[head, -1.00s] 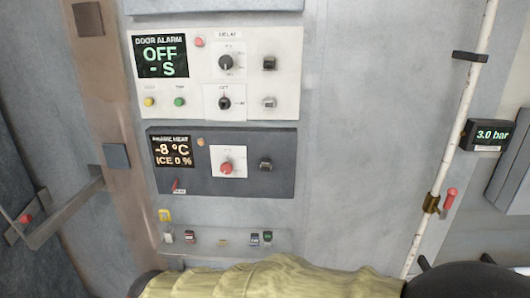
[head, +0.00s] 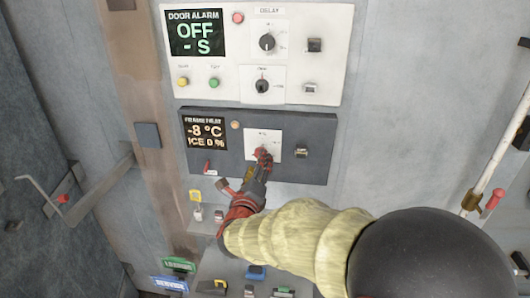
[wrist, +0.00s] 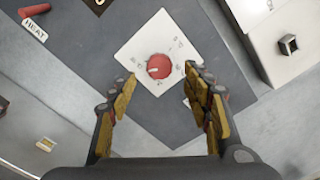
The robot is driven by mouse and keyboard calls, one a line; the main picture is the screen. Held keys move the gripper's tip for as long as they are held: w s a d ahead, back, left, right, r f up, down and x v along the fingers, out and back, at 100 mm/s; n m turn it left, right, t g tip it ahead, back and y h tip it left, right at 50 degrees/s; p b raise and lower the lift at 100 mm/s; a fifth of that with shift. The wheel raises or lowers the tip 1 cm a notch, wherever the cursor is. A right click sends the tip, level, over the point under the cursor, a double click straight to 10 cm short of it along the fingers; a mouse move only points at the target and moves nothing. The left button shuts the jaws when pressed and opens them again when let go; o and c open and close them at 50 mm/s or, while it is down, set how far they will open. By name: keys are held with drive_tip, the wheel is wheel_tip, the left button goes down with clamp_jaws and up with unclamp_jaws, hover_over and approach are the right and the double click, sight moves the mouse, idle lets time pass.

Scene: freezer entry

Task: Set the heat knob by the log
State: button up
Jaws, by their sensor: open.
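The red heat knob (wrist: 159,66) sits on a white square dial plate (wrist: 150,42) in the wrist view, with small marks around it. In the head view the plate (head: 274,137) shows on the dark frame heat panel (head: 318,152), and my gripper covers most of the knob. The panel's display (head: 206,131) reads -8 °C and ICE 0 %. My gripper (head: 263,156) is in front of the knob. In the wrist view its two padded fingers (wrist: 163,92) are open, one on each side below the knob, and hold nothing. Whether they touch it I cannot tell.
A red HEAT switch (wrist: 34,11) is at upper left in the wrist view. The white door alarm panel (head: 330,75) with two black knobs is above. Several tags and small items are below. No log is recognisable.

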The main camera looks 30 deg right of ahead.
drive_tip(key=x, duration=0.7)
drive_tip(key=shift+w+d, duration=0.15)
drive_tip(key=shift+w, duration=0.15)
drive_tip(key=c, duration=0.4)
drive_tip(key=c, duration=0.7)
drive_tip(key=shift+c, duration=0.6)
